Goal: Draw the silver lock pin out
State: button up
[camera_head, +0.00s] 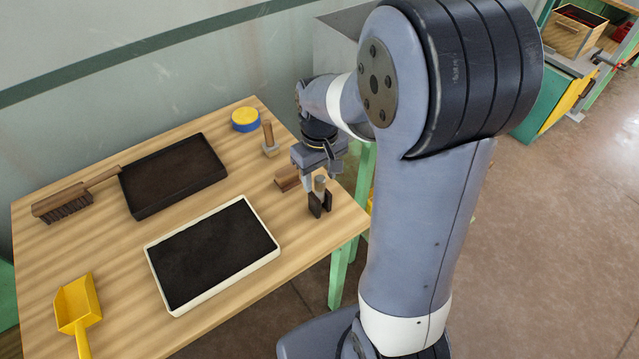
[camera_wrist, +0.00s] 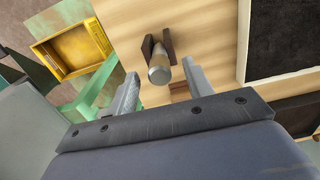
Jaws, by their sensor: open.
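The silver lock pin (camera_head: 320,183) stands in a dark two-plate holder (camera_head: 316,208) near the table's right corner. In the wrist view the pin (camera_wrist: 159,72) shows as a round grey-silver end and shaft, with the dark plates (camera_wrist: 169,46) on either side behind it. My gripper (camera_head: 321,174) is open above the holder. In the wrist view its two fingers (camera_wrist: 160,75) are on either side of the pin, with a visible gap to each. I cannot tell how deep the pin sits or the exact height of the fingertips along it.
A small wooden block (camera_head: 286,180) lies close behind the holder. A wooden-handled piece (camera_head: 268,138) and a blue-yellow round item (camera_head: 245,119) stand farther back. A white-rimmed tray (camera_head: 159,278), dark tray (camera_head: 137,207), brush (camera_head: 65,203) and yellow scoop (camera_head: 78,302) lie left.

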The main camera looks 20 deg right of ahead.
jog(key=shift+f, duration=0.85)
jog(key=shift+c, duration=0.3)
grip_shut()
jog(key=shift+r, duration=5.05)
